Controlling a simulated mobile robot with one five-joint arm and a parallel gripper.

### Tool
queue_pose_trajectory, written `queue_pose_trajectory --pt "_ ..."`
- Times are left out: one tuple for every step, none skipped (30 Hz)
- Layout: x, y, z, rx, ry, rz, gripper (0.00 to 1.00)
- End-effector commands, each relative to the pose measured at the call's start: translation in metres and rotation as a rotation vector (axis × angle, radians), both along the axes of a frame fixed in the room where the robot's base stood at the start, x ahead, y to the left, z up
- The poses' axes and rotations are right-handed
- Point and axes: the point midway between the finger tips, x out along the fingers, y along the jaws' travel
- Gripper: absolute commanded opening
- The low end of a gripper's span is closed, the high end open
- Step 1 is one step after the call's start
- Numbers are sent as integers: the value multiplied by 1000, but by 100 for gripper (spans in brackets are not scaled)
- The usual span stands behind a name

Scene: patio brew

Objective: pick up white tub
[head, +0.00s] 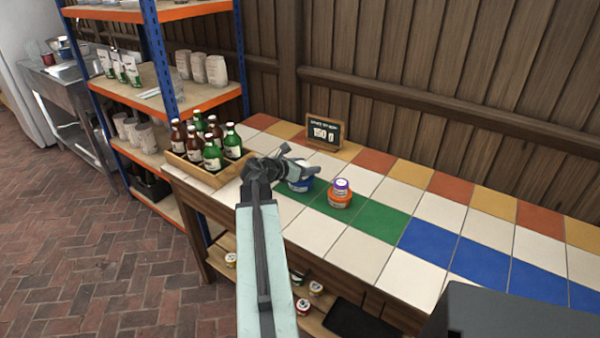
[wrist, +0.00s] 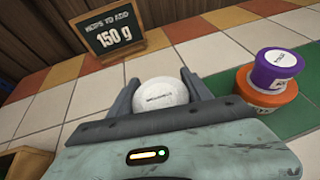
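The white tub (wrist: 162,94) shows in the wrist view as a round pale top with small dark print. It sits between the two fingers of my gripper (wrist: 160,88), with one finger close along each side. I cannot tell whether the fingers press on it. In the head view my gripper (head: 300,172) is over the tiled counter, and its fingers hide most of the white tub. A blue tub (head: 300,186) shows just below the fingers there. The lower side of the white tub is hidden.
To the right, a purple tub (head: 341,187) is stacked on an orange tub (head: 340,201). A wooden crate of bottles (head: 189,170) stands left of my gripper. A sign reading 150 g (head: 325,132) stands behind. The tiled counter (head: 420,245) is clear farther right.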

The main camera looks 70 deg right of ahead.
Motion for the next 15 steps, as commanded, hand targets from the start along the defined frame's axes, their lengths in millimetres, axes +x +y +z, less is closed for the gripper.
queue_pose_trajectory --pt "0 0 0 0 0 0 27" --pt "0 0 0 0 0 0 19" --pt "0 0 0 0 0 0 18" --pt "0 0 0 0 0 0 18" --pt "0 0 0 0 0 1 18" --pt "0 0 0 0 0 1 18" --pt "0 0 0 0 0 1 18" --pt "1 0 0 0 0 1 18" --pt "1 0 1 0 0 1 18" --pt "1 0 2 0 0 1 18" --pt "1 0 4 0 0 1 18" --pt "1 0 7 0 0 1 18" --pt "1 0 10 0 0 1 18" --pt "1 0 14 0 0 1 18" --pt "1 0 20 0 0 1 18"
